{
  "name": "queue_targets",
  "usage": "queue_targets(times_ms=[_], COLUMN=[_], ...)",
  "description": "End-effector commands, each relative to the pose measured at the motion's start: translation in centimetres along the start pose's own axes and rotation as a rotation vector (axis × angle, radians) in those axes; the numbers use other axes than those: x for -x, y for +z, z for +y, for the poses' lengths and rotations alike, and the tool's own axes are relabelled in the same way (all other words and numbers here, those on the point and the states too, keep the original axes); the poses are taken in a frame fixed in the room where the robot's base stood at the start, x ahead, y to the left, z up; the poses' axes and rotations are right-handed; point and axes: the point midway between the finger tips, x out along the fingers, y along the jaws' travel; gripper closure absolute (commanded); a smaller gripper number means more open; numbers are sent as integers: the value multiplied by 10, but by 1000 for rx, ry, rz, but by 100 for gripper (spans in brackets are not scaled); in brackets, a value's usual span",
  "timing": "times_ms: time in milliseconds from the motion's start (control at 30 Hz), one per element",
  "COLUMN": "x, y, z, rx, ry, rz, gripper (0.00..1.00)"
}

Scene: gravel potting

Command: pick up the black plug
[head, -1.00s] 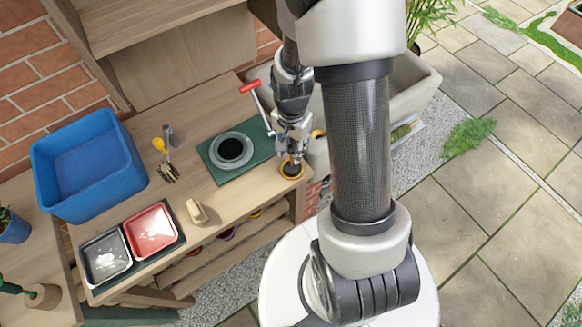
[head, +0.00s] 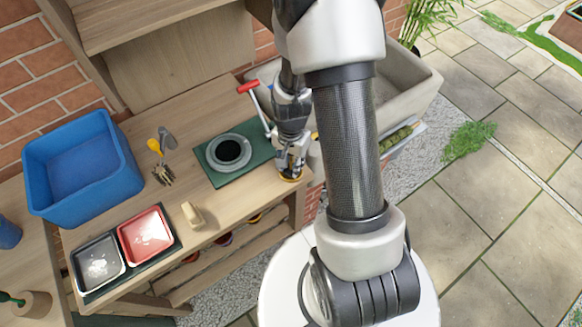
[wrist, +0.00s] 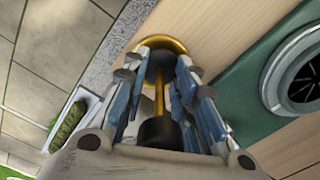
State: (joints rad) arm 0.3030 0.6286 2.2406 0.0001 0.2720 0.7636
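The black plug (wrist: 157,131) shows in the wrist view as a black knob on a thin brass stem, standing between the fingers of my gripper (wrist: 162,68). The stem runs down to a brass ring (wrist: 174,43) on the wooden bench. The fingers straddle the stem on both sides and look apart, with a gap visible around the stem. Their tips are close to the ring and hide part of it. In the head view my gripper (head: 291,166) is at the bench's front right corner and largely hides the plug.
A blue bin (head: 125,185), hand tools and red and grey trays (head: 168,228) are further left.

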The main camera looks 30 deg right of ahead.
Motion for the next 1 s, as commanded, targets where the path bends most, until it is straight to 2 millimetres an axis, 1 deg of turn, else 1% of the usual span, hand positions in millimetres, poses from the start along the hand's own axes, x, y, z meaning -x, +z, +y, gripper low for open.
queue_targets(times_ms=[33,333,1000], x=[0,0,1], y=[0,0,0], z=[0,0,0], rx=[0,0,0], ry=[0,0,0], rz=[0,0,0], gripper=[80,100,100])
